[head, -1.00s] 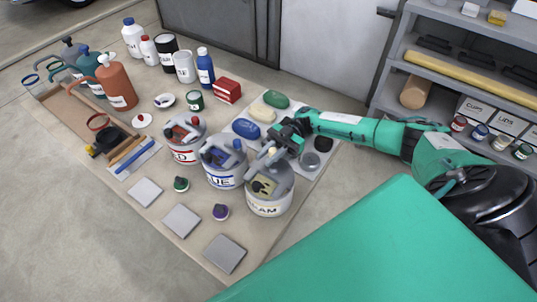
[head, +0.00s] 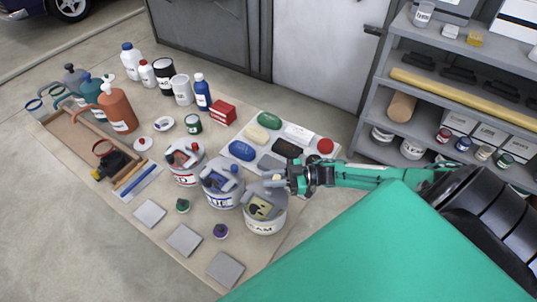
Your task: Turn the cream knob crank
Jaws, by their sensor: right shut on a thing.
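The cream can (head: 262,222), a white can with a partly hidden label ending in "AM", stands at the right end of a row of three cans. Its grey lid carries a crank with a pale knob (head: 269,183) at the upper right. My right gripper (head: 277,183) reaches in from the right, level with the can's top. It is shut on the crank knob, and its fingers hide part of the knob. My left gripper is not in view.
The blue can (head: 222,193) stands close on the left, with the red can (head: 184,169) beyond it. A white tray (head: 262,147) with colored blocks lies behind my right gripper. Grey square pads (head: 184,240) lie in front. A shelf (head: 384,100) stands at the right.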

